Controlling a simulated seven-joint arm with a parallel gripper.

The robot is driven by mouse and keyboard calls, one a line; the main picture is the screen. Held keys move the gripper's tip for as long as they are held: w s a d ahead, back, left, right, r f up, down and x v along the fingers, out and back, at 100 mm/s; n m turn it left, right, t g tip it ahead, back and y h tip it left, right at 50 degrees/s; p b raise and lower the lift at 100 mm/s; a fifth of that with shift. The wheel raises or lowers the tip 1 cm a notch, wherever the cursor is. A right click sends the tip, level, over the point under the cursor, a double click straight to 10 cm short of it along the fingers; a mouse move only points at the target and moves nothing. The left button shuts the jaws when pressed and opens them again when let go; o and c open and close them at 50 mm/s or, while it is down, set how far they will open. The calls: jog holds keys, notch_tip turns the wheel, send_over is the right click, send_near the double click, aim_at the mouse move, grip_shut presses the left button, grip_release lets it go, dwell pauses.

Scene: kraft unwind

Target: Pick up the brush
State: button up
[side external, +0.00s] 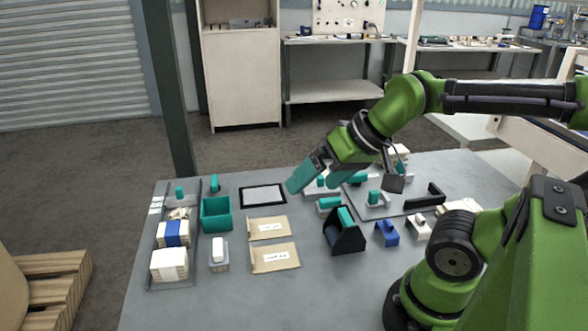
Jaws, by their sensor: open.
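My gripper (318,183) is open, with its two teal fingers spread and pointing down over the back middle of the table. I see nothing held between the fingers. I cannot tell for sure which item is the brush. A black angled holder with a teal piece (345,218) stands in front and to the right of my gripper. A small grey block with a white upright top (218,252) stands at the left. Several small teal-topped items lie under and right of my gripper, partly hidden by it.
The grey table (215,305) also bears a teal open bin (216,228), two kraft envelopes (273,262), a black-framed white pad (263,183), a tray with banded stacks (170,264) at left, and a blue clip-like part (386,236). The front left of the table is bare.

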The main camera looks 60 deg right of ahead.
jog(key=shift+c, duration=1.4)
jog(key=m+g+h, duration=0.2)
jog(key=m+g, duration=0.5)
jog(key=m, duration=1.6)
send_over(330, 199)
notch_tip(330, 199, down, 7)
notch_tip(330, 199, down, 10)
jog(key=shift+a+f, duration=0.15)
jog(key=shift+d+f, duration=0.2)
jog(key=shift+f, duration=2.7)
